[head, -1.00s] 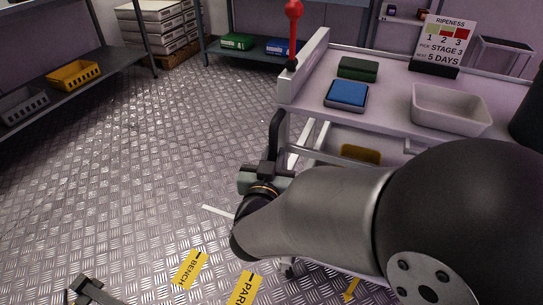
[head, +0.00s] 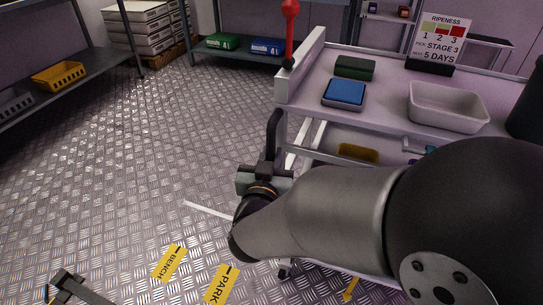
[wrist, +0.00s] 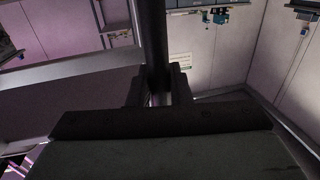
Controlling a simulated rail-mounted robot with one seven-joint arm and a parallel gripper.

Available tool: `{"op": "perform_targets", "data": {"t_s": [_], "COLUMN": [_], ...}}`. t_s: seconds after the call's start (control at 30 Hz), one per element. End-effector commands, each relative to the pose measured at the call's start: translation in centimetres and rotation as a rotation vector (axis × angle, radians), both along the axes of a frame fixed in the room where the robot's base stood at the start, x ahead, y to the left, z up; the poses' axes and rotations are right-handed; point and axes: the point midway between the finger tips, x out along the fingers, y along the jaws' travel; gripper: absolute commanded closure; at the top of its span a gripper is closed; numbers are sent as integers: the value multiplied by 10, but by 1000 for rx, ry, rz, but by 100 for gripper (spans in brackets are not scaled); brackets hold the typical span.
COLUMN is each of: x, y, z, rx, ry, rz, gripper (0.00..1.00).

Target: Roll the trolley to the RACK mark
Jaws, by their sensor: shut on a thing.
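The trolley (head: 388,92) stands at the right in the head view, with a pale top deck and a lower shelf. Its black upright handle (head: 273,130) is at its near left corner. My gripper (head: 268,172) is shut on this handle; the wrist view shows the dark bar (wrist: 154,45) between the two fingers. Yellow floor marks read BENCH (head: 171,263) and PARK (head: 222,285), at the lower middle. No mark reading RACK can be made out. My arm hides the trolley's near lower side.
The deck carries a blue-topped scale (head: 345,92), a green box (head: 355,67), a white tub (head: 447,107) and a ripeness sign (head: 440,42). A red-knobbed lever (head: 290,30) stands at its corner. Shelving (head: 70,60) lines the left and back. The metal floor (head: 150,150) left of the trolley is clear.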

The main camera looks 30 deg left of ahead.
Motion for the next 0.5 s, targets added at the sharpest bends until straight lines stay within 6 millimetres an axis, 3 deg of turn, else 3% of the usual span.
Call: {"op": "perform_targets", "data": {"t_s": [0.2, 0.23, 0.3, 0.5], "x": [-1, -1, -1, 0], "y": [0, 0, 0, 0], "z": [-1, -1, -1, -1], "rx": [-2, -2, -2, 0], "ry": [3, 3, 3, 1], "rz": [2, 2, 2, 1], "gripper": [100, 79, 63, 63]}}
